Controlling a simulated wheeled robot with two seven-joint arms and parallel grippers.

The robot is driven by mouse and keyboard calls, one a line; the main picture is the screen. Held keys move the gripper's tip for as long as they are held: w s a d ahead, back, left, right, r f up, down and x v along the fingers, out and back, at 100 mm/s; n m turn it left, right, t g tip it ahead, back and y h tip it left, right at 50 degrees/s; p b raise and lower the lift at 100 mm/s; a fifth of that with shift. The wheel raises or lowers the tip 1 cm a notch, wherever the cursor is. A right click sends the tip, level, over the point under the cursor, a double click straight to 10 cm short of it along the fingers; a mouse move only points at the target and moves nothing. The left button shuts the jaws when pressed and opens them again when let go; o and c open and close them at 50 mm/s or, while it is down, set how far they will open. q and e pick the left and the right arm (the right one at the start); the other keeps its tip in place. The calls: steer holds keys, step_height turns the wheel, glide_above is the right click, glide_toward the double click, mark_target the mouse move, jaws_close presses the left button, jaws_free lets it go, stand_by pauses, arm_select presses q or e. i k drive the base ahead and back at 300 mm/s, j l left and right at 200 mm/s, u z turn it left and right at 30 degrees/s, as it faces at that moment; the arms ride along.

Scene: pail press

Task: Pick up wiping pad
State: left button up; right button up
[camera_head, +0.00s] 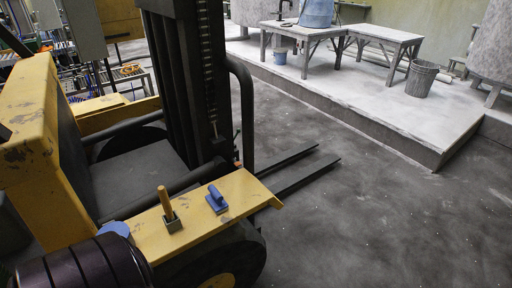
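The wiping pad is most likely the small blue block with a raised blue handle (216,201). It lies on the flat yellow ledge (195,228) of a forklift, near the ledge's far side. Nothing touches it from above.
A wooden handle (165,200) stands in a small square holder left of the pad. A blue round thing (114,229) sits further left. The forklift mast (190,75) rises behind the ledge. Open dark floor (370,225) lies right; a raised platform (345,100) holds tables.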

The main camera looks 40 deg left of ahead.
mark_target(215, 199)
steer(key=i+u, duration=0.15)
steer(key=i, duration=0.3)
steer(key=i+l+u, duration=0.1)
steer(key=i, duration=0.35)
steer(key=i+l+u, duration=0.15)
steer(key=i, duration=0.3)
steer(key=i+l+u, duration=0.15)
steer(key=i, duration=0.3)
steer(key=u, duration=2.55)
